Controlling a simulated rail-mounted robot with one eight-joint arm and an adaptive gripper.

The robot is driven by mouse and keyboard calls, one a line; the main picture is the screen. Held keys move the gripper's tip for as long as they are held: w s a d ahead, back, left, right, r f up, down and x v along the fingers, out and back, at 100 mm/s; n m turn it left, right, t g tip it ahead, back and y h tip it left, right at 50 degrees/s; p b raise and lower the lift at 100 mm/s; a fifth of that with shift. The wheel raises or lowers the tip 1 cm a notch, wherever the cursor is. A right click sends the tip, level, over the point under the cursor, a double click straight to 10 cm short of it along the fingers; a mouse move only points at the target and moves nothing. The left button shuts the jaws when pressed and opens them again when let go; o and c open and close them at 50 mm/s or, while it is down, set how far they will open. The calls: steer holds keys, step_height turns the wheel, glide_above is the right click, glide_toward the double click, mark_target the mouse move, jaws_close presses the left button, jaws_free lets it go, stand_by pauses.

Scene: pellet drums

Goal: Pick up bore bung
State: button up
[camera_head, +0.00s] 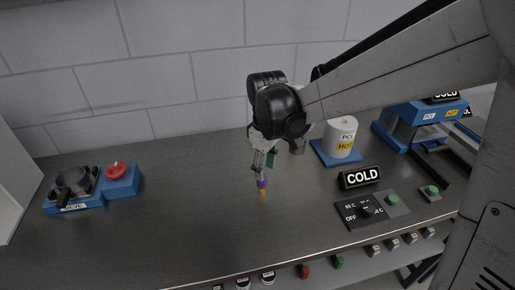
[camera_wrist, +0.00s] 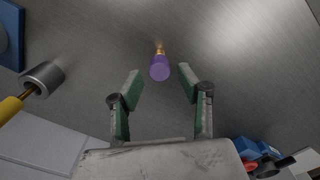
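A small upright piece with a purple cylindrical top and an orange-brass lower end, which I take to be the bore bung (camera_head: 262,184), stands on the grey metal bench. It also shows in the wrist view (camera_wrist: 160,69). My gripper (camera_head: 264,172) points down just above it. In the wrist view my gripper (camera_wrist: 160,82) is open, with green-padded fingers either side of the purple top. Gaps show on both sides, and neither finger visibly touches it.
A white drum (camera_head: 341,138) stands on a blue base behind and right. A COLD sign (camera_head: 361,177) and a dial panel (camera_head: 366,211) are at right. A blue station with a red button (camera_head: 115,170) is at left. The wrist view shows a grey cylinder with a yellow handle (camera_wrist: 42,77).

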mark_target(263, 189)
step_height(263, 189, down, 5)
steer(key=shift+r, duration=0.1)
steer(key=shift+w+a+f, duration=0.1)
steer(key=shift+w+f, duration=0.05)
steer(key=shift+f, duration=1.15)
steer(key=shift+w+a+f, duration=0.1)
steer(key=shift+w+f, duration=0.05)
steer(key=shift+f, duration=1.15)
jaws_close()
